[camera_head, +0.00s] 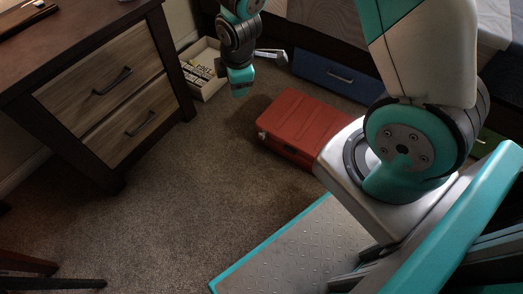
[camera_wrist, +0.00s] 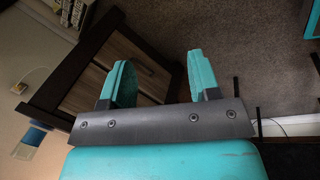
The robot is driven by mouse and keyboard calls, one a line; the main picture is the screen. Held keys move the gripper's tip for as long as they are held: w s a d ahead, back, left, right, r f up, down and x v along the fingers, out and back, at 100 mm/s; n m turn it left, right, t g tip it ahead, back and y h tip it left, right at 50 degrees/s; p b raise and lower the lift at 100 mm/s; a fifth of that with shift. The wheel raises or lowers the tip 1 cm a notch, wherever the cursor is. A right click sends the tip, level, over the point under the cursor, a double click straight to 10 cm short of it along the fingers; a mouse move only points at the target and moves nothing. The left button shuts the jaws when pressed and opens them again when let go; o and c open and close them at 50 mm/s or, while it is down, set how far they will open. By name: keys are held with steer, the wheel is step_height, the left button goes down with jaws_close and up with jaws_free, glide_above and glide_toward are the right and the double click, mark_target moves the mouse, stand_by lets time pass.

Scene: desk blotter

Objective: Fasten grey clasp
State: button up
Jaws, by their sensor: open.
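A red case (camera_head: 304,124) lies on the carpet in the head view, beyond my base. A small light grey fitting (camera_head: 262,135), which looks like a clasp, sits at its left front edge; it is too small to tell whether it is fastened. My gripper (camera_wrist: 160,80) is open and empty in the wrist view, its two teal fingers well apart. In the head view my arm's end hangs above and behind the case, apart from it. The wrist view faces the drawers and shows neither the case nor the clasp.
A dark wooden desk with drawers (camera_head: 116,92) stands at the left. An open cream box (camera_head: 209,87) with small items is behind my arm's end. A blue drawer or box (camera_head: 330,76) is at the back. Carpet (camera_head: 190,190) between desk and case is clear.

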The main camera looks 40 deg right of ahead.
mark_target(262, 135)
steer(key=w+d+f+n+h+b, duration=0.1)
steer(key=d+f+b, duration=0.3)
steer(key=f, duration=1)
steer(key=w+d+f+n+h+b, duration=0.1)
steer(key=w+d+f+n+b, duration=0.2)
steer(key=f+b, duration=0.7)
steer(key=w+d+f+n+t+b, duration=0.1)
steer(key=d+f+b, duration=0.5)
steer(key=f, duration=1.2)
steer(key=shift+w+f+n+h+b, duration=0.15)
steer(key=shift+w+n+h+b, duration=0.05)
steer(key=shift+w+n+b, duration=0.25)
steer(key=shift+w+f+n+h+b, duration=0.2)
steer(key=shift+w+n+b, duration=0.15)
steer(key=shift+w, duration=0.15)
steer(key=shift+r, duration=0.1)
